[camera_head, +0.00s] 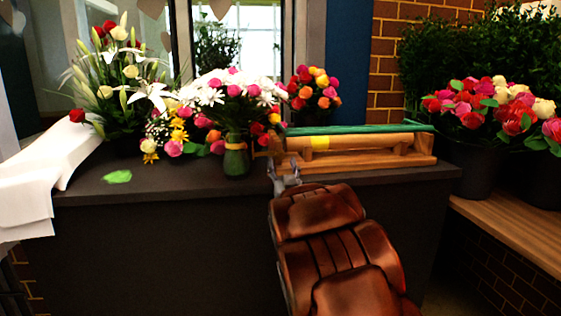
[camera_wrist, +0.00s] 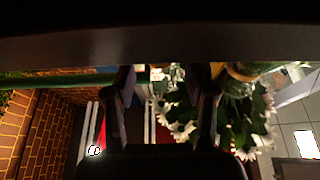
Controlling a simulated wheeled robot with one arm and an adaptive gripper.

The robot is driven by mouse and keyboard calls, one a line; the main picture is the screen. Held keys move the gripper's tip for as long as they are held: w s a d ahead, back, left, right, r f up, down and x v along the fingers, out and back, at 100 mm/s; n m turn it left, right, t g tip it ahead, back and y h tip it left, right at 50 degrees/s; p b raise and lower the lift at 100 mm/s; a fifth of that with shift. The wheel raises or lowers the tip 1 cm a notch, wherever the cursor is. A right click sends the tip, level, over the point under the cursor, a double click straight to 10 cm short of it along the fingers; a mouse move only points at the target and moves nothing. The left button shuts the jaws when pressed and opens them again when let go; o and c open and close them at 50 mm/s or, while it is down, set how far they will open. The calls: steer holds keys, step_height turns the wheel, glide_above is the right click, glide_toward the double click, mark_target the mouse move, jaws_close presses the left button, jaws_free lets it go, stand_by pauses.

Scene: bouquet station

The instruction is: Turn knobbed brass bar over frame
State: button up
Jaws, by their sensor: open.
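A wooden frame (camera_head: 410,163) with a roll of tan paper (camera_head: 350,143) stands on the dark counter. A long green bar (camera_head: 360,129) lies along the roll's upper back side; it also seems to show at the left of the wrist view (camera_wrist: 45,83). I cannot clearly make out a knobbed brass bar; a small brown upright part (camera_head: 276,147) stands at the frame's left end, partly hidden. My gripper (camera_head: 284,172) is at that left end, near the counter's front edge.
A green vase (camera_head: 236,160) of flowers stands left of the frame, close to my gripper. More bouquets, a green scrap (camera_head: 117,177) and white cloth (camera_head: 45,175) are farther left. Buckets of roses (camera_head: 480,165) stand at right. A brick wall (camera_head: 385,75) rises behind.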

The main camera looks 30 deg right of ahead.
mark_target(280, 157)
steer(key=shift+x, duration=1.7)
steer(key=shift+c, duration=0.2)
jaws_close()
